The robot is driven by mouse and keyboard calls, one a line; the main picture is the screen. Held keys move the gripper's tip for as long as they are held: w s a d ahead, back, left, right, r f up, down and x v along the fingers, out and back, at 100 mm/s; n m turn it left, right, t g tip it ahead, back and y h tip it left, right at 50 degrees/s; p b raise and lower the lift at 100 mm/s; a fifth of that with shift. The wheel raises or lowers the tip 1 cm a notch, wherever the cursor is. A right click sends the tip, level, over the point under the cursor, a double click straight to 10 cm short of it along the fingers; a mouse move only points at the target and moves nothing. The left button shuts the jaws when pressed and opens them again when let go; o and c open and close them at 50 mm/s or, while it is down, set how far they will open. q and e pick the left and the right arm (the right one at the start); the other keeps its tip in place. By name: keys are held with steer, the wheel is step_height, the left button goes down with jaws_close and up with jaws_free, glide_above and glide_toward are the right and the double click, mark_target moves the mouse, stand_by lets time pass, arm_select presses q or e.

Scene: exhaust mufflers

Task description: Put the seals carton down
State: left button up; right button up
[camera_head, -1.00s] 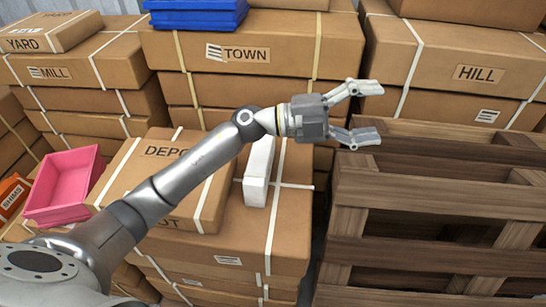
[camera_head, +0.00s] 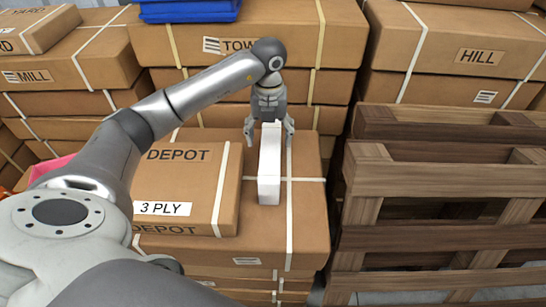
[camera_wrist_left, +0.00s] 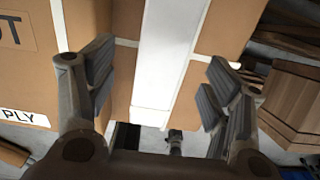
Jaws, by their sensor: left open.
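A plain white carton (camera_head: 269,172), which I take for the seals carton, rests on a large brown DEPOT box (camera_head: 258,236); no print shows on it. My left gripper (camera_head: 269,138) is open over its far part, pointing down, with one finger on each side. In the left wrist view the white carton (camera_wrist_left: 166,55) lies between the open fingers (camera_wrist_left: 160,78), with a gap on each side. My right gripper is not in view.
A flatter 3 PLY box (camera_head: 190,185) lies left of the white carton on the same stack. The TOWN boxes (camera_head: 180,50) rise close behind, with a blue tray (camera_head: 190,10) on top. Wooden pallets (camera_head: 440,230) stand to the right.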

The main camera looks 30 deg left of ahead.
mark_target(270, 148)
arm_select(q)
step_height(270, 148, down, 4)
steer(key=shift+d+r+p, duration=0.15)
steer(key=shift+p, duration=0.15)
steer(key=shift+f+p, duration=0.35)
steer(key=shift+f, duration=0.2)
step_height(270, 148, down, 4)
steer(key=shift+w+r+p, duration=0.1)
steer(key=shift+r+p, duration=0.1)
steer(key=shift+p, duration=0.55)
steer(key=shift+f, duration=0.45)
steer(key=c, duration=1.2)
steer(key=shift+w, duration=0.1)
steer(key=shift+c, duration=1.1)
steer(key=shift+r, duration=0.1)
